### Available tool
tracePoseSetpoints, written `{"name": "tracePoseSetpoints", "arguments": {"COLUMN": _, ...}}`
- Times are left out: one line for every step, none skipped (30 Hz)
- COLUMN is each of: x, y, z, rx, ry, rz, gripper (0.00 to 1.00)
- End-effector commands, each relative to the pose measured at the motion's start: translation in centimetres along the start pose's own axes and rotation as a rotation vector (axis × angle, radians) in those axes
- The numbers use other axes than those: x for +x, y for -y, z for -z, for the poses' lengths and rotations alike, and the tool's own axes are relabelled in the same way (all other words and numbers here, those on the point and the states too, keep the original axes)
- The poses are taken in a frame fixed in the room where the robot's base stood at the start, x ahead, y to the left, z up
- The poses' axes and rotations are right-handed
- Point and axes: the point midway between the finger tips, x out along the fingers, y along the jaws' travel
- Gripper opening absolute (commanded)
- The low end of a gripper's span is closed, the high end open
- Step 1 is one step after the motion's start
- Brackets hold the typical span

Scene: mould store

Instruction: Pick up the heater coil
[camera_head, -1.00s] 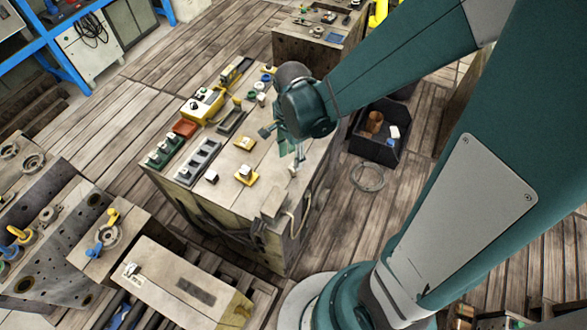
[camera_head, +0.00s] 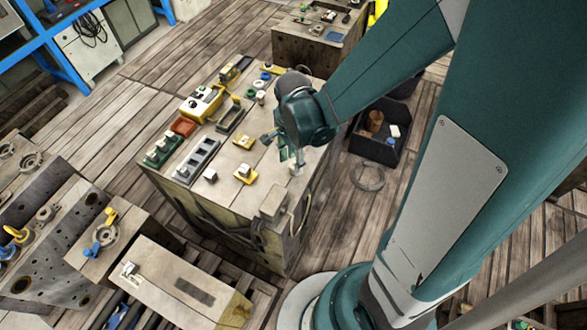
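My gripper (camera_head: 285,151) hangs over the right part of a wooden-topped workbench (camera_head: 225,210), at the end of my teal arm. It is small and seen from above, and I cannot tell whether its fingers are open or shut. A small pale grey piece (camera_head: 297,169) shows right at its fingertips; I cannot tell whether it is touched or held. A thin wire-like ring (camera_head: 367,177) lies on the floor right of the bench. I cannot tell which of these, if either, is the heater coil. My wrist hides part of the bench top.
Yellow blocks (camera_head: 246,174), a grey slotted tray (camera_head: 195,160), green parts (camera_head: 163,150) and a yellow box (camera_head: 201,104) stand on the bench. A dark bin (camera_head: 376,145) with several items is on the floor to the right. Another bench (camera_head: 310,40) stands behind.

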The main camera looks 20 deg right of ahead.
Motion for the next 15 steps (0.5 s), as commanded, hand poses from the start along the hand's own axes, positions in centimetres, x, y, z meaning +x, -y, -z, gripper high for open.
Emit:
{"name": "tracePoseSetpoints", "arguments": {"x": 0.8, "y": 0.1, "z": 0.1, "rx": 0.0, "ry": 0.0, "rz": 0.0, "gripper": 0.35}}
{"name": "tracePoseSetpoints", "arguments": {"x": 1.2, "y": 0.1, "z": 0.1, "rx": 0.0, "ry": 0.0, "rz": 0.0, "gripper": 0.35}}
{"name": "tracePoseSetpoints", "arguments": {"x": 1.7, "y": 0.0, "z": 0.1, "rx": 0.0, "ry": 0.0, "rz": 0.0, "gripper": 0.35}}
{"name": "tracePoseSetpoints", "arguments": {"x": 2.0, "y": 0.0, "z": 0.2, "rx": 0.0, "ry": 0.0, "rz": 0.0, "gripper": 0.35}}
{"name": "tracePoseSetpoints", "arguments": {"x": 2.2, "y": 0.0, "z": 0.1, "rx": 0.0, "ry": 0.0, "rz": 0.0, "gripper": 0.35}}
{"name": "tracePoseSetpoints", "arguments": {"x": 2.5, "y": 0.0, "z": 0.1, "rx": 0.0, "ry": 0.0, "rz": 0.0, "gripper": 0.35}}
{"name": "tracePoseSetpoints", "arguments": {"x": 2.8, "y": 0.0, "z": 0.1, "rx": 0.0, "ry": 0.0, "rz": 0.0, "gripper": 0.35}}
{"name": "tracePoseSetpoints", "arguments": {"x": 3.0, "y": 0.1, "z": 0.1, "rx": 0.0, "ry": 0.0, "rz": 0.0, "gripper": 0.35}}
{"name": "tracePoseSetpoints", "arguments": {"x": 3.2, "y": 0.0, "z": 0.1, "rx": 0.0, "ry": 0.0, "rz": 0.0, "gripper": 0.35}}
{"name": "tracePoseSetpoints", "arguments": {"x": 3.4, "y": 0.0, "z": 0.1, "rx": 0.0, "ry": 0.0, "rz": 0.0, "gripper": 0.35}}
{"name": "tracePoseSetpoints", "arguments": {"x": 3.5, "y": 0.0, "z": 0.1, "rx": 0.0, "ry": 0.0, "rz": 0.0, "gripper": 0.35}}
{"name": "tracePoseSetpoints", "arguments": {"x": 3.6, "y": 0.0, "z": 0.1, "rx": 0.0, "ry": 0.0, "rz": 0.0, "gripper": 0.35}}
{"name": "tracePoseSetpoints", "arguments": {"x": 3.7, "y": 0.0, "z": 0.1, "rx": 0.0, "ry": 0.0, "rz": 0.0, "gripper": 0.35}}
{"name": "tracePoseSetpoints", "arguments": {"x": 3.7, "y": 0.0, "z": 0.1, "rx": 0.0, "ry": 0.0, "rz": 0.0, "gripper": 0.35}}
{"name": "tracePoseSetpoints", "arguments": {"x": 3.7, "y": 0.0, "z": 0.1, "rx": 0.0, "ry": 0.0, "rz": 0.0, "gripper": 0.35}}
